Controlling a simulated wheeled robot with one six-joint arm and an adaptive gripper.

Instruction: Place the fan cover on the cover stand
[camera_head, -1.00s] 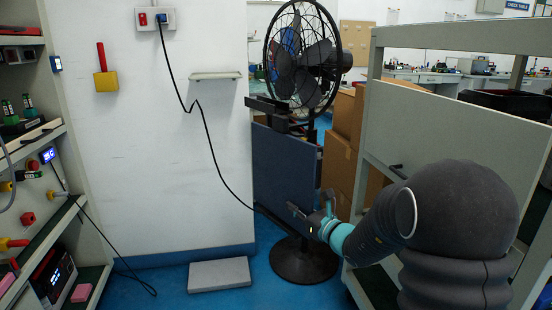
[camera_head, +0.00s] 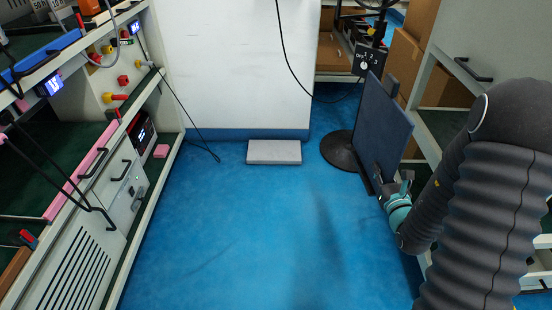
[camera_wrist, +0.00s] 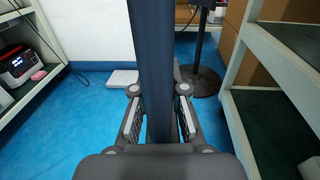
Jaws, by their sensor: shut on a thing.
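A flat dark blue panel with dark end pieces, which I take to be the fan cover (camera_head: 384,128), stands on edge at the right in the head view. My gripper (camera_head: 388,190) is shut on its lower near part. In the wrist view the cover (camera_wrist: 150,55) rises upright between the two fingers of my gripper (camera_wrist: 159,105). A low grey slab (camera_head: 273,152) lies on the blue floor by the white wall, left of the cover and apart from it. I cannot tell whether this slab is the cover stand.
The fan's round black base (camera_head: 340,152) and switch box (camera_head: 368,61) stand just behind the cover. A shelf rack (camera_head: 446,75) is close on the right. A bench with instruments (camera_head: 118,190) runs along the left. The blue floor (camera_head: 250,235) between is clear. A cable hangs by the wall.

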